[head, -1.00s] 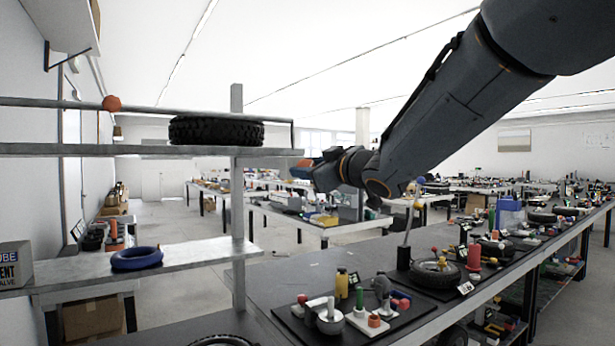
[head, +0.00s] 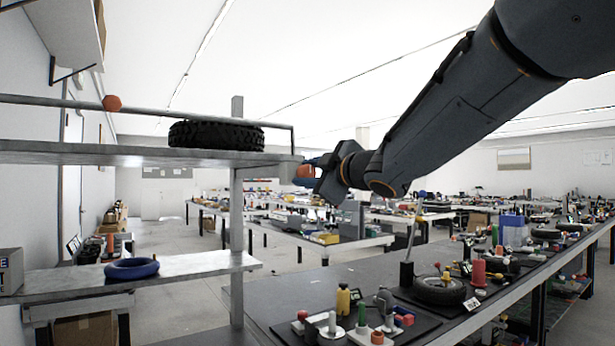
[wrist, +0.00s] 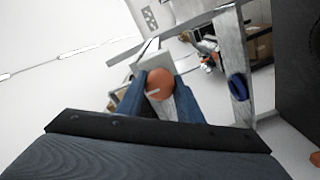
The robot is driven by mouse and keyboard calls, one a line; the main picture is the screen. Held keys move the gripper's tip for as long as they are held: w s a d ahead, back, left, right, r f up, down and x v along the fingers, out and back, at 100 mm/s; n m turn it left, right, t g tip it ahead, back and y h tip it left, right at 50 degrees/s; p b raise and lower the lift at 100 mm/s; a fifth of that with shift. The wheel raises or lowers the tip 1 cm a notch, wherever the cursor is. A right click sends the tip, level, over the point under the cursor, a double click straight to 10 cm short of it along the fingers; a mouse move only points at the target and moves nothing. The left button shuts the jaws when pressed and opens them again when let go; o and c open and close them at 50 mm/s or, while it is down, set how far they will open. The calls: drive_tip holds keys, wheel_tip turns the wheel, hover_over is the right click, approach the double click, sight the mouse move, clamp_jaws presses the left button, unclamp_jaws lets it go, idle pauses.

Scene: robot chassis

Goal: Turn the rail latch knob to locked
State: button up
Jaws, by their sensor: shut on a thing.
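The orange round latch knob (head: 305,171) sits at the right end of the upper metal shelf, at the front edge. In the wrist view the knob (wrist: 160,84) shows face on, with a short pale mark on it that lies near level, slightly tilted. My gripper (head: 312,170) is at the shelf end with its blue fingers around the knob. In the wrist view my gripper (wrist: 160,92) has one finger on each side of the knob and is shut on it. The finger contact is partly hidden in the head view.
A second orange knob (head: 111,103) is on the rail (head: 220,118) above the upper shelf (head: 80,155). A black tire (head: 216,135) lies on that shelf. A blue ring (head: 132,268) lies on the lower shelf (head: 205,266). A cluttered bench (head: 290,292) stands at the right.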

idle(0.3)
drive_tip(key=o, duration=1)
drive_tip(key=shift+o, duration=0.2)
drive_tip(key=v, duration=0.8)
drive_tip(key=shift+b, duration=0.35)
drive_tip(key=shift+w, duration=0.1)
